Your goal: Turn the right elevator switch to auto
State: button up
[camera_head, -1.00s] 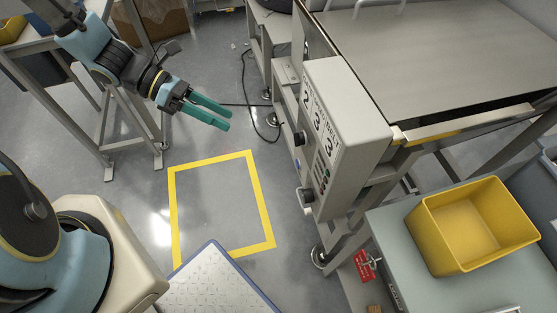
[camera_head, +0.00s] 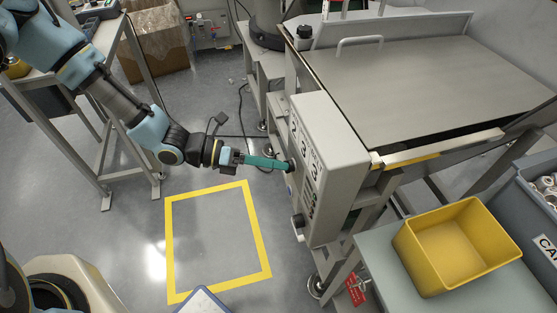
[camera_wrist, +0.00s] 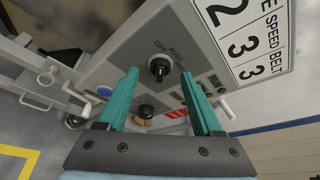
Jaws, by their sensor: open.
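My gripper (camera_head: 262,162) is open, its two teal fingers reaching the front face of the grey control box (camera_head: 338,150). In the wrist view, a black rotary switch (camera_wrist: 159,68) lies between the open fingertips of my gripper (camera_wrist: 159,76). "OFF" and "AUTO" are printed above this switch. I cannot see whether either finger touches it, and its exact setting is unclear. A second black knob (camera_wrist: 146,110) shows lower between the fingers. In the head view, a lower knob (camera_head: 298,221) sticks out from the same face.
A steel-topped machine (camera_head: 430,85) stands behind the box. A yellow bin (camera_head: 455,245) sits on a table to the right. A yellow floor square (camera_head: 261,235) lies below my arm. A dark cable (camera_head: 243,110) hangs near the machine legs.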

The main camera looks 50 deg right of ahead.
jog(key=shift+s+d+f, duration=0.2)
jog(key=shift+s+d, duration=0.2)
jog(key=shift+s, duration=0.15)
jog(key=shift+c, duration=0.4)
grip_shut()
